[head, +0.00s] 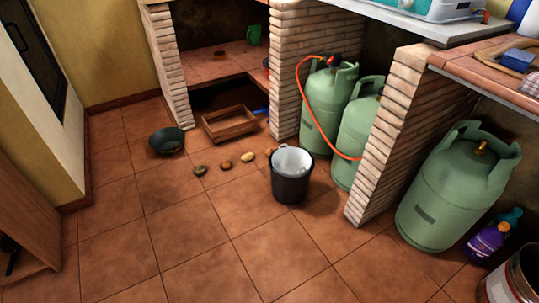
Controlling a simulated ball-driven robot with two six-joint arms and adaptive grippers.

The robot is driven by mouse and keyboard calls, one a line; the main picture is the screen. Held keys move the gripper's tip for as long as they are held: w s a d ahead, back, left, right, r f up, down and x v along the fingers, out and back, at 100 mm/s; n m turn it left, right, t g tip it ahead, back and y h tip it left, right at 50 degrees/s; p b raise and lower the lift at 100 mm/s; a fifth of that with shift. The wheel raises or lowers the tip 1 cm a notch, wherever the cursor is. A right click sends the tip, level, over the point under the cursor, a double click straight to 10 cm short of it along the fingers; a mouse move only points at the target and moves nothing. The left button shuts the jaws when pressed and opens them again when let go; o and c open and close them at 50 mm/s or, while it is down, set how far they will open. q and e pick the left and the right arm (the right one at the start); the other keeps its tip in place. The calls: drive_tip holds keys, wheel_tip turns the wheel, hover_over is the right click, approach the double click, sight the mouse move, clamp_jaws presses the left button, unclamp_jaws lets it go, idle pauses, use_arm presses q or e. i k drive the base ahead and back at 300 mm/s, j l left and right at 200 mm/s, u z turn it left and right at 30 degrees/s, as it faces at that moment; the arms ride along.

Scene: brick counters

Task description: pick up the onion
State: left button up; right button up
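Several small round items lie in a loose row on the tiled floor, left of the black bucket. One is dark greenish-brown (200,170), one is orange-brown (226,165), one is pale yellow (248,157), and a reddish one (269,152) sits close behind the bucket. The orange-brown one could be the onion, but they are too small to tell for sure. Neither of my grippers shows in the head view.
A black bucket (290,187) with a pale inside stands right of the row. A wooden crate (229,124) and dark bowl (167,140) lie behind it. Green gas cylinders (451,195) and brick pillars (386,140) stand right. The front floor is clear.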

sight(268, 150)
drive_tip(key=i+j+u, duration=0.25)
drive_tip(key=i, duration=1.15)
drive_tip(key=i+j+u, duration=0.2)
drive_tip(key=i, duration=1.25)
